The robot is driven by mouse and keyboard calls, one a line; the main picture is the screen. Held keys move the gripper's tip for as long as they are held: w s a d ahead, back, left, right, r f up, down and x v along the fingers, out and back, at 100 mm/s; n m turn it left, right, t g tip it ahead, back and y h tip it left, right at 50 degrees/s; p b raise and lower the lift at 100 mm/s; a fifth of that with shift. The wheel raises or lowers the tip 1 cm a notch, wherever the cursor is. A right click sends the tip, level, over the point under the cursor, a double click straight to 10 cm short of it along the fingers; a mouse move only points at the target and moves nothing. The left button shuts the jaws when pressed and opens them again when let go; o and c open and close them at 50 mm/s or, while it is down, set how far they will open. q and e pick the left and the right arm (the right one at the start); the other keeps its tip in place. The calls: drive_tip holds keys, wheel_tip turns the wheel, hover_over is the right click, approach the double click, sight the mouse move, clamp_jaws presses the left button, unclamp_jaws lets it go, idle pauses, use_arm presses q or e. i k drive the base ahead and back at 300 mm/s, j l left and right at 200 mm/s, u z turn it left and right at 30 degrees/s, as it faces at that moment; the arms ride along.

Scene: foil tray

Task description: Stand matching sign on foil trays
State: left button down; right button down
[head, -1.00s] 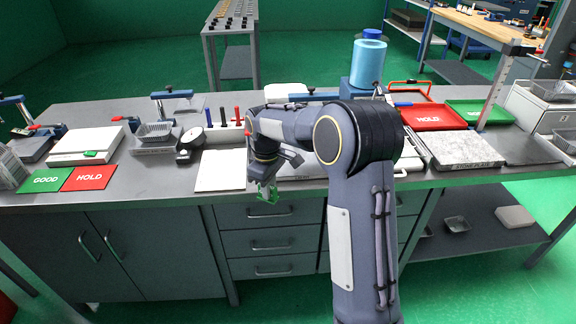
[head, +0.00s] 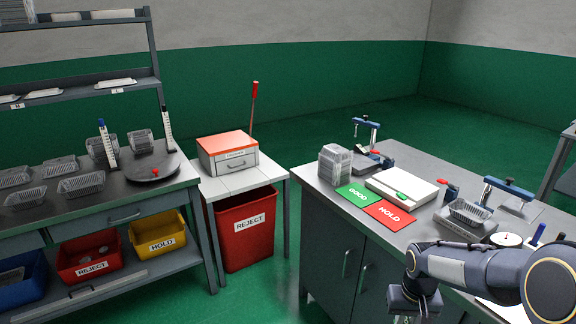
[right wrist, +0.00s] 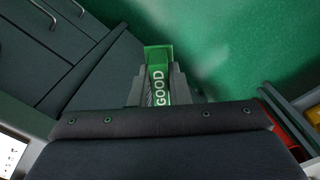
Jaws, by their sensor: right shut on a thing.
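My right gripper (head: 412,308) is at the bottom of the head view, in front of the bench. In the right wrist view (right wrist: 158,88) it is shut on a green sign (right wrist: 158,65) lettered GOOD. A stack of foil trays (head: 335,165) stands at the bench's left end, beside a flat green GOOD mat (head: 357,194) and a red HOLD mat (head: 389,213). A single foil tray (head: 469,212) sits on a small stand further right. More foil trays (head: 81,185) lie on the far left bench. My left gripper is in neither current view.
A white slab (head: 390,184) with a small green piece (head: 402,196) lies behind the mats. A red REJECT bin (head: 245,225) stands under a side table holding an orange-topped box (head: 228,152). Red and yellow (head: 157,236) bins sit below the left bench.

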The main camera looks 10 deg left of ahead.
sight(336, 149)
drive_tip(key=i+j+u, duration=0.15)
drive_tip(key=i+u, duration=0.25)
drive_tip(key=i, duration=0.4)
drive_tip(key=i+u, duration=0.45)
drive_tip(key=i, duration=0.35)
drive_tip(key=l, duration=0.05)
